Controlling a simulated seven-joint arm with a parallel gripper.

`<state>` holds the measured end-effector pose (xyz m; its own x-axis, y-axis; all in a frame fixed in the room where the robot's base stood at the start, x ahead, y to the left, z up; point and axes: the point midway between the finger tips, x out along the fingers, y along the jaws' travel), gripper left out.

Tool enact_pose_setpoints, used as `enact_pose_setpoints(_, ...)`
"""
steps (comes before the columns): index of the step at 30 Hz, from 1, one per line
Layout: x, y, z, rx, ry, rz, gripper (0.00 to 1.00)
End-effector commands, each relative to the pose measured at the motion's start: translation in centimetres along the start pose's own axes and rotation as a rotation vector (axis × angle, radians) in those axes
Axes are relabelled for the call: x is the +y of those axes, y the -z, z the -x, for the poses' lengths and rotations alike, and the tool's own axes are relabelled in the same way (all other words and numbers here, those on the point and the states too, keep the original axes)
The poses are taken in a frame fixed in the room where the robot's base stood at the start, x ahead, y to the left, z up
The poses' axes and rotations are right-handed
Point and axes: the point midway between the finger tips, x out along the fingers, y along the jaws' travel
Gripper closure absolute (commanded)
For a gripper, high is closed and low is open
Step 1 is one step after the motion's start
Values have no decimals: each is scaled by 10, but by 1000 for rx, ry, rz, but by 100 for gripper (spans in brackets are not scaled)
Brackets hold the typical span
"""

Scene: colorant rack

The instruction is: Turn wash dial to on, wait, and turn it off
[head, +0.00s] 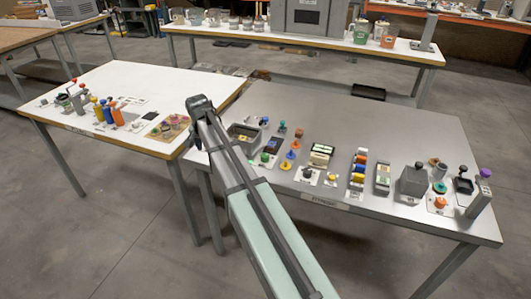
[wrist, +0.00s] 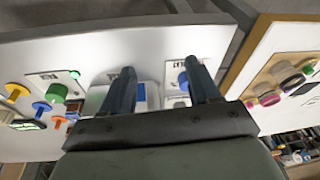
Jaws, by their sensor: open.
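My gripper (wrist: 160,80) is open in the wrist view, its two dark fingers apart. A pale, blue-edged item (wrist: 143,96) shows between and behind the fingers, partly hidden. A blue knob (wrist: 184,82) sits beside the right finger, near a card whose printed label I cannot read surely. A green dial (wrist: 57,93) stands on a labelled white card left of the fingers. I cannot tell which control is the wash dial. In the head view, a green dial (head: 264,158) and a dark dial (head: 307,174) sit on cards along the grey table's front; my arm hides most of my gripper.
The grey table (head: 400,125) holds a grey basin (head: 243,137), colored knobs and several boxes near its front; its back is clear. The white table (head: 150,85) on the left bears colored bottles (head: 117,115) and a wooden tray (head: 170,127).

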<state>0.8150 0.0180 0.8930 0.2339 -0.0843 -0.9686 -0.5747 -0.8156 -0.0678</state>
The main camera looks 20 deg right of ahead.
Motion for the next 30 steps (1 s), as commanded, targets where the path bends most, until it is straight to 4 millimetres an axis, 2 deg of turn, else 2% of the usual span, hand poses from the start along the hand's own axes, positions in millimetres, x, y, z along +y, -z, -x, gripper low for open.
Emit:
enact_pose_setpoints(1, 22, 16, 10, -17, -13, -82, 39)
enact_pose_setpoints(3, 49, 32, 21, -47, -32, -189, 39)
enact_pose_setpoints(9, 126, 64, 52, -127, -92, -475, 39)
enact_pose_setpoints(15, 180, 79, 76, -182, -137, -672, 39)
enact_pose_setpoints(19, 196, 82, 84, -199, -152, -734, 39)
enact_pose_setpoints(23, 201, 82, 82, -206, -157, -752, 39)
enact_pose_setpoints(30, 203, 74, 55, -206, -158, -751, 39)
